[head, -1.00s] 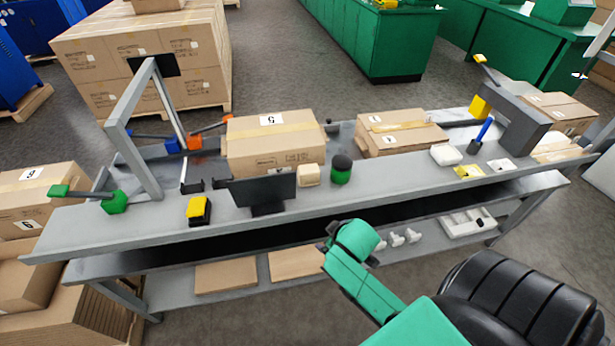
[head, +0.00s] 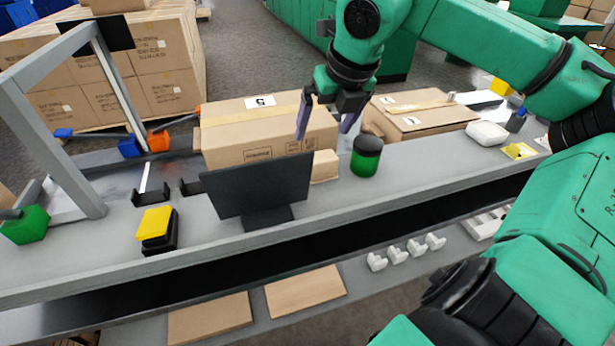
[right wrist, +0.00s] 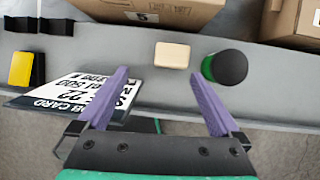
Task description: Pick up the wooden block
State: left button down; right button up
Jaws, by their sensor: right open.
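The wooden block (head: 325,166) is small, pale and beige. It lies on the grey bench top, partly hidden by a dark monitor (head: 250,190), in front of a cardboard box and left of a green jar with a black lid (head: 366,156). In the right wrist view the whole block (right wrist: 172,55) shows, just beyond the fingertips. My right gripper (head: 323,134) is open and empty, pointing down above the block and apart from it. Its purple fingers (right wrist: 160,75) are spread wide in the wrist view. My left gripper is not in view.
A large cardboard box (head: 270,132) stands close behind the block, with another box (head: 415,118) to the right. In the wrist view a printed card (right wrist: 75,95) fills the screen. A yellow-topped black item (head: 156,228) sits left.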

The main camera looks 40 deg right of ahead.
aim_at(324, 158)
jog(key=shift+h, duration=0.3)
jog(key=x, duration=0.4)
jog(key=s+d+x, duration=0.1)
jog(key=x, duration=0.8)
jog(key=shift+s+d+f, duration=0.15)
jog(key=shift+d+f, duration=0.1)
jog(key=shift+f, duration=0.35)
jog(key=shift+r, duration=0.1)
jog(key=c, duration=1.2)
